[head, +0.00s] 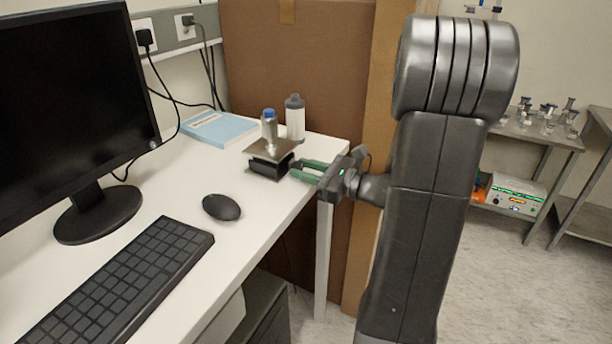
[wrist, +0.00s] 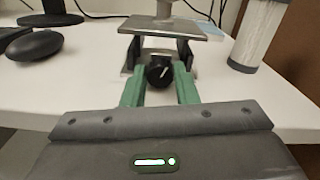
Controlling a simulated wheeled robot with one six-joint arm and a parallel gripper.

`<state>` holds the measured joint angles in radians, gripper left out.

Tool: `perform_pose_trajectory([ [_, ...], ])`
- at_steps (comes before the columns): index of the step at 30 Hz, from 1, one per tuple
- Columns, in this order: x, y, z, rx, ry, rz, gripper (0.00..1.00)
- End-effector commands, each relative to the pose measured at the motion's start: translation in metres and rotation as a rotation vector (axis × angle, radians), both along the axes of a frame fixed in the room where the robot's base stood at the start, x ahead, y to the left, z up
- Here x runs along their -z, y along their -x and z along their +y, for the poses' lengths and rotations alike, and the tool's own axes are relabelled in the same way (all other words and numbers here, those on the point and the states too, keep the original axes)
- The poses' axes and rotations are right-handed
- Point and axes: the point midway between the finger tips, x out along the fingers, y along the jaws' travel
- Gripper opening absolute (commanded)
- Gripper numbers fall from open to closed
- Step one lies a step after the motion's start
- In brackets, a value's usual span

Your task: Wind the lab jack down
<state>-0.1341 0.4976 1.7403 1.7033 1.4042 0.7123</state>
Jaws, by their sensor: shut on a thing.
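The lab jack (head: 270,157) stands near the right end of the white desk, with a flat metal top plate and dark sides. In the wrist view its plate (wrist: 171,28) sits a little above its base. A small bottle with a blue cap (head: 269,128) stands on the plate. The jack's round black knob (wrist: 159,71) faces me. My gripper (head: 300,170) reaches in from the right at desk height. In the wrist view its green fingers (wrist: 160,82) are on either side of the knob, shut on it.
A grey-capped clear bottle (head: 295,118) stands close behind the jack. A blue book (head: 218,128) lies at the back. A mouse (head: 221,207), keyboard (head: 120,285) and monitor (head: 70,105) take up the left. Bare desk lies between mouse and jack.

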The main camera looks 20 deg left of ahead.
Motion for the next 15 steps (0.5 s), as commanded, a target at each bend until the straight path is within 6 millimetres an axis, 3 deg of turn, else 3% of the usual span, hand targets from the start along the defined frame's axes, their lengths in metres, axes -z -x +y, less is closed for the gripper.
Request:
perform_pose_trajectory([
  [13, 0.0002, 0.0005, -0.0001, -0.001, 0.006, -0.075, 0.04],
  [14, 0.0002, 0.0005, -0.0001, 0.000, 0.006, -0.074, 0.33],
  [15, 0.0001, 0.0005, -0.0001, 0.000, 0.006, -0.074, 0.40],
])
